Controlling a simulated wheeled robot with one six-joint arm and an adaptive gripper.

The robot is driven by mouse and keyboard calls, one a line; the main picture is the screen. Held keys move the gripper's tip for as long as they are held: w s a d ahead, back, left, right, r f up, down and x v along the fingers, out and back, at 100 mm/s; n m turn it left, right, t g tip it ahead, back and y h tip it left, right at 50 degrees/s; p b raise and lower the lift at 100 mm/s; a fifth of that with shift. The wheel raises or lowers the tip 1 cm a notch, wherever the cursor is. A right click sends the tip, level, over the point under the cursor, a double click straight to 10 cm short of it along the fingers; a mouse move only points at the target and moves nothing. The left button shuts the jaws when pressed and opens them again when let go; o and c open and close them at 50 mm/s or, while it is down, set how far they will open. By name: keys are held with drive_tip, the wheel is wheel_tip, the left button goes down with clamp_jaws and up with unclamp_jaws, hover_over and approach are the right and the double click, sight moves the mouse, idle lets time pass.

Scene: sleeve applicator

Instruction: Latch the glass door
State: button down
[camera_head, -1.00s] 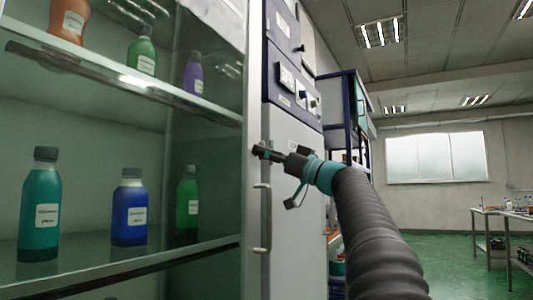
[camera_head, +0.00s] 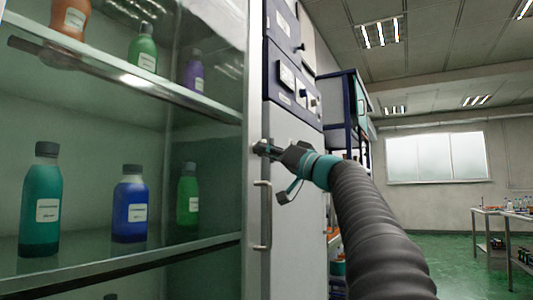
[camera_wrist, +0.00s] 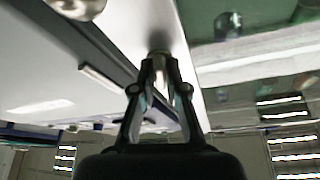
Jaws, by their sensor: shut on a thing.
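The glass door (camera_head: 208,125) fills the left part of the head view and stands in front of the shelves, with a pale metal frame edge (camera_head: 252,95). My gripper (camera_head: 262,148) is at this frame edge, above a vertical bar handle (camera_head: 264,216). In the wrist view my gripper (camera_wrist: 160,62) is shut on a short metal knob (camera_wrist: 159,66), the latch on the frame. My fingers hide part of the knob. Whether the latch is engaged cannot be told.
Bottles, such as a teal one (camera_head: 40,205) and a blue one (camera_head: 129,208), stand on shelves behind the glass. A grey cabinet with a dark blue control panel (camera_head: 293,85) adjoins the frame. Open floor (camera_head: 445,250) and a work table (camera_head: 520,215) lie at right.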

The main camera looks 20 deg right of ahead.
drive_tip(key=shift+s+a+r+m+g+h+p, duration=0.2)
drive_tip(key=shift+m+h+p, duration=0.75)
drive_tip(key=shift+m, duration=1.8)
drive_tip(key=shift+w+d+r+m+g+h+p, duration=0.15)
drive_tip(key=shift+m+g+h+p, duration=0.35)
drive_tip(key=shift+m+h, duration=1.55)
drive_tip(key=shift+s+a+m+g+h+p, duration=0.25)
drive_tip(key=shift+m+p, duration=0.65)
drive_tip(key=shift+m, duration=2.6)
drive_tip(key=shift+w+d, duration=0.1)
drive_tip(key=shift+w, duration=0.05)
drive_tip(key=c, duration=1.2)
unclamp_jaws()
drive_tip(key=v, duration=1.2)
